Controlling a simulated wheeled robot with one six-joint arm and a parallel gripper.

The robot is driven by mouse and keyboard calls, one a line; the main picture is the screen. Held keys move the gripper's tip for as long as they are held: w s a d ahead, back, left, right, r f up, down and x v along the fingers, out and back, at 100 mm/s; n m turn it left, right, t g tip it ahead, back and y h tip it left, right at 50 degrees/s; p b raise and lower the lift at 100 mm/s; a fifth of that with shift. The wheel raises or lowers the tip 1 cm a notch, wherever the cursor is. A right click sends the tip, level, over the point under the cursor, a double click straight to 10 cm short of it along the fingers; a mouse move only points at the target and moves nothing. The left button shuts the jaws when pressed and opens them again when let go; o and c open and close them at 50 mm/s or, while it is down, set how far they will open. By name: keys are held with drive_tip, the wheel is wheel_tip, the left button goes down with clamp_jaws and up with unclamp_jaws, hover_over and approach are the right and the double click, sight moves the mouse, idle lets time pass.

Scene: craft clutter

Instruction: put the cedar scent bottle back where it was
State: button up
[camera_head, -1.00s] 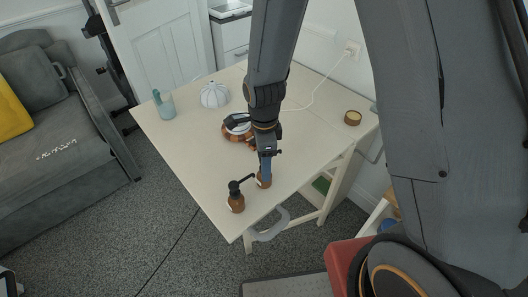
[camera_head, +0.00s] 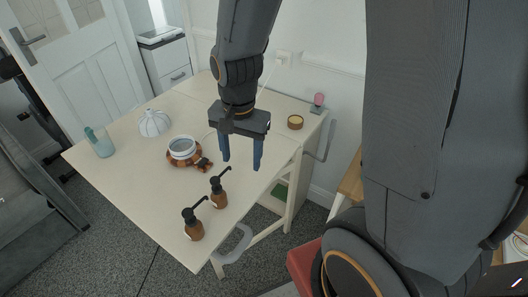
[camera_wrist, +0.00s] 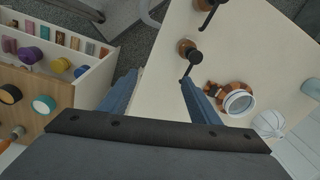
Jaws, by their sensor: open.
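Two amber bottles with black pump tops stand upright on the pale table (camera_head: 130,170) near its front corner. One amber bottle (camera_head: 194,232) is nearest the corner; the other amber bottle (camera_head: 219,199) is just behind and right of it. I cannot read their labels, so I cannot tell which is cedar. My gripper (camera_head: 241,165) is open and empty, pointing down above and right of the second bottle, apart from it. In the wrist view the second bottle (camera_wrist: 185,46) appears beyond the open fingers, near the right fingertip; the other bottle (camera_wrist: 204,5) is at the top edge.
A white jar (camera_head: 183,147) ringed by brown checked material sits behind the bottles. A white ribbed vessel (camera_head: 152,123) and a blue glass (camera_head: 102,147) stand farther left. A round brown tin (camera_head: 295,122) is at right.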

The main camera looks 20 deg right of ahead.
drive_tip(key=s+d+r+n, duration=0.3)
drive_tip(key=s+d+n, duration=0.1)
drive_tip(key=n, duration=0.4)
drive_tip(key=shift+s+d+r+t, duration=0.2)
drive_tip(key=shift+d+t, duration=0.1)
drive_tip(key=shift+d, duration=0.3)
